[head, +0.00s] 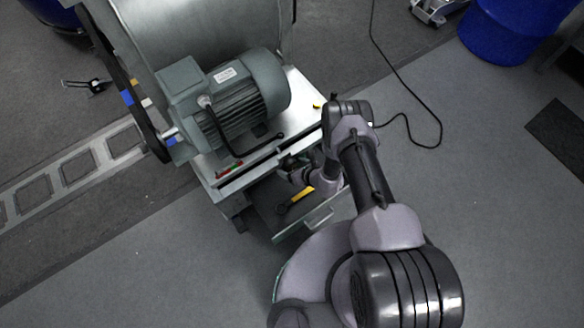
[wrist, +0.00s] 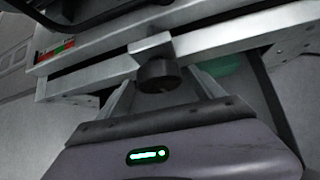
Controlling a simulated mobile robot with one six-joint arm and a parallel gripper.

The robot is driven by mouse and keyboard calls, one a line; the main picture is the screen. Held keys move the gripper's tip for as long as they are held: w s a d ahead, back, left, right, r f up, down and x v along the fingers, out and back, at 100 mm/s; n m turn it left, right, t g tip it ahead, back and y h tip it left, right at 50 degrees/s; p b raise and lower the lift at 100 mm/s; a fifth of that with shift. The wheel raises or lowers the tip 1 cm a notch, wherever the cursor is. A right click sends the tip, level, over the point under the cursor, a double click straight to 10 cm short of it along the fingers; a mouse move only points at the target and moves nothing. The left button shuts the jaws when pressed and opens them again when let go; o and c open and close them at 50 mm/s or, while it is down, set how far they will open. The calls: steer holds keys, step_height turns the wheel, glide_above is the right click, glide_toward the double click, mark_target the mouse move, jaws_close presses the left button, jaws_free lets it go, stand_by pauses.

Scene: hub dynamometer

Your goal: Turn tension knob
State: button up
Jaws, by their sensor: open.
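The tension knob (wrist: 158,75) is a short dark round knob. In the wrist view it sits below a light metal block on the front rail of the machine's table. My gripper (wrist: 165,88) is open, with one finger to each side of the knob. I see gaps between the knob and both fingers, so it does not look gripped. In the head view my gripper (head: 292,168) is at the table's front edge, partly under my arm. The knob cannot be made out there.
A grey-green motor (head: 238,95) stands on the machine table (head: 300,95) beside a large drum (head: 205,30). A drawer (head: 318,217) below the table edge holds a dark tool and a yellow item. A black cable (head: 400,75) lies on the floor at right, near a blue barrel (head: 505,30).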

steer(key=c, duration=1.4)
steer(key=shift+w+d+m+g+y, duration=0.15)
steer(key=shift+m+g+y, duration=0.5)
steer(key=shift+y, duration=0.45)
steer(key=shift+m+g+y, duration=0.65)
steer(key=shift+m+y, duration=0.3)
steer(key=shift+y, duration=0.45)
